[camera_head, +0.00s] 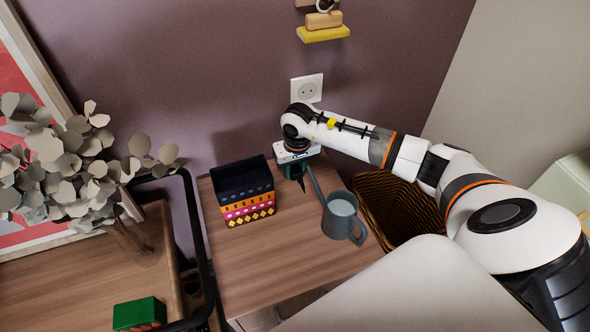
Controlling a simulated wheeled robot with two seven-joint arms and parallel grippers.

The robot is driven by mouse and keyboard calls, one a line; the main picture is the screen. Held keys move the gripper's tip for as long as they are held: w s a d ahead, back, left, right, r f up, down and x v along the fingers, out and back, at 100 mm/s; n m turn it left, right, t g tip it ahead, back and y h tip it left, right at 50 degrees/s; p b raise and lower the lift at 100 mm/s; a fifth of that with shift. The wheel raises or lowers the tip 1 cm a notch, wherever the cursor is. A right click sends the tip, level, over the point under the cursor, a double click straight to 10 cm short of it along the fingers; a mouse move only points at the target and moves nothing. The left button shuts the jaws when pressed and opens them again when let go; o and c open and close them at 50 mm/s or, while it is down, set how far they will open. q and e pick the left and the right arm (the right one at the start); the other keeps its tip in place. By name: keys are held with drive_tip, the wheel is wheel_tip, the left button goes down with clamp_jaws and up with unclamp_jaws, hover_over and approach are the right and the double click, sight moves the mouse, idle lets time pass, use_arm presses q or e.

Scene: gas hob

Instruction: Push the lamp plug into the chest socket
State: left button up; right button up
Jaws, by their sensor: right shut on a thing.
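The chest socket (306,88) is a white square wall socket with a round recess, set in the purple wall above the wooden chest. My right gripper (299,180) points down over the back of the chest, below the socket and apart from it. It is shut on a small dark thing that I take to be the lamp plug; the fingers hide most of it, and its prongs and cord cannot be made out. The recess of the socket looks empty. My left gripper is not in view.
On the chest top (270,265), a patterned box (248,208) stands left of my right gripper. A grey watering can (341,218) stands close on its right, spout towards it. A wicker basket (372,192) is further right. A yellow-based wall ornament (323,34) hangs above the socket.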

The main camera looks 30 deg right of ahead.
sight(295, 170)
wheel_tip(295, 170, up, 10)
drive_tip(key=shift+b, duration=0.3)
idle(0.3)
